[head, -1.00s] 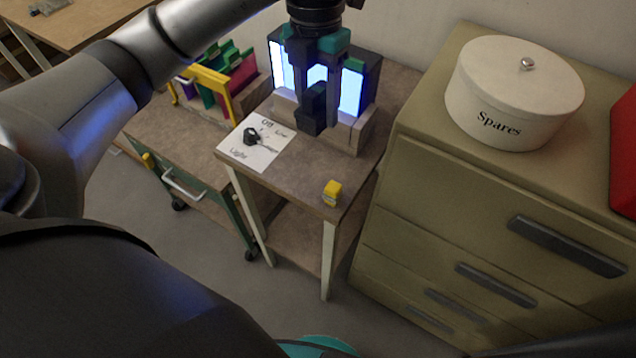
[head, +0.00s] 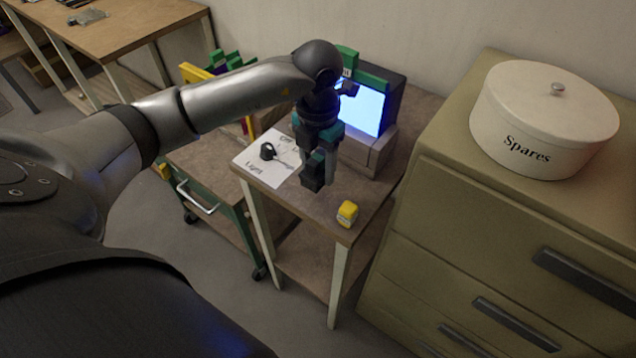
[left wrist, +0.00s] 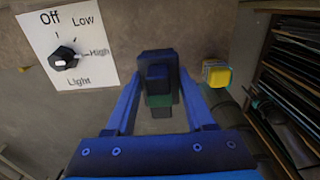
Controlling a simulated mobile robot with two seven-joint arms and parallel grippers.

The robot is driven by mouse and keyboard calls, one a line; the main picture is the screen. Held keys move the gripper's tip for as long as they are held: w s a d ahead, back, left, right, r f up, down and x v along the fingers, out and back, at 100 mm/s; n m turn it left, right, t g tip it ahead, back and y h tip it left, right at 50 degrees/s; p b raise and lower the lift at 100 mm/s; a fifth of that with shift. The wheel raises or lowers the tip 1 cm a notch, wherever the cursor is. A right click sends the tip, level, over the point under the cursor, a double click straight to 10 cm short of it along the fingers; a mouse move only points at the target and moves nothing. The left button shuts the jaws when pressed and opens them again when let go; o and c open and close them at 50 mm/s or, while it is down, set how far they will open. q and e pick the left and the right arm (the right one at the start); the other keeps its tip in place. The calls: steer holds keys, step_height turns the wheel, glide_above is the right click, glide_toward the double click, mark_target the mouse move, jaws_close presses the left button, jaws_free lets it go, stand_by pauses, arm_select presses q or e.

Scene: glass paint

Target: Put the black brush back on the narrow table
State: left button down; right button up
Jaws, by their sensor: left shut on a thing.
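The narrow table (head: 298,203) has a brown top and pale legs and stands in the middle of the head view. My left gripper (head: 316,172) points down over its front part. It is shut on a dark block-like thing, which I take to be the black brush (left wrist: 158,65); the fingers hide much of it in both views. I cannot tell whether the brush touches the table top. My right gripper is not in view.
A lit box (head: 368,150) stands at the table's back. A light-switch card (head: 272,160) lies left of the gripper, and a yellow block (head: 347,213) sits near the front right corner. A drawer cabinet (head: 450,195) with a white Spares tin (head: 540,120) stands right.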

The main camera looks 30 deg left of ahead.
mark_target(318, 157)
arm_select(q)
step_height(318, 157, down, 5)
steer(key=shift+r+b, duration=0.1)
steer(key=shift+b, duration=0.2)
steer(key=shift+c, duration=1.3)
jaws_free()
step_height(318, 157, up, 12)
steer(key=shift+p, duration=0.8)
